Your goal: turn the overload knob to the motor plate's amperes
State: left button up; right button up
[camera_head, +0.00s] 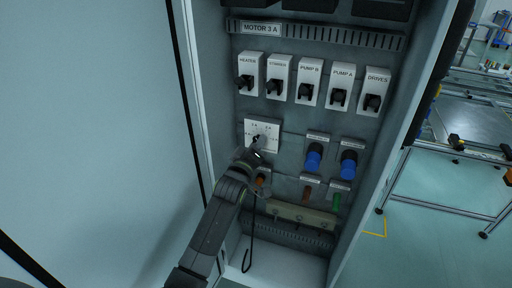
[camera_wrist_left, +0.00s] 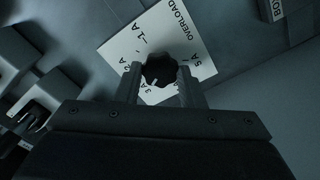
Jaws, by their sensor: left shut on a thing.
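The motor plate (camera_head: 262,29) at the top of the panel reads MOTOR 3 A. The white overload plate (camera_head: 250,127) is at the panel's left, and it also fills the middle of the left wrist view (camera_wrist_left: 121,47). Its dark, lobed overload knob (camera_wrist_left: 159,69) sits between the two fingers of my left gripper (camera_wrist_left: 160,84), which is shut on it. Labels 1 A, 2 A, 3 A and 5 A show around the knob. A short light mark shows at the knob's edge near 3 A; I cannot tell whether it is a pointer or a scale tick.
A row of white breaker switches (camera_head: 308,92) runs above the overload plate. Two blue knobs (camera_head: 313,157) are to its right. Orange and green parts (camera_head: 336,202) sit lower down. The cabinet's side walls bound the panel. A hooked black rod (camera_head: 250,240) hangs below.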

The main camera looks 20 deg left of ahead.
pick_arm(q)
jog(key=shift+n, duration=0.4)
jog(key=o, duration=1)
jog(key=s+b, duration=0.1)
jog(key=s, duration=0.4)
jog(key=s+b, duration=0.1)
jog(key=s, duration=0.5)
jog(key=s+b, duration=0.1)
jog(key=s, duration=0.5)
jog(key=shift+s+a, duration=0.25)
jog(key=shift+a, duration=0.05)
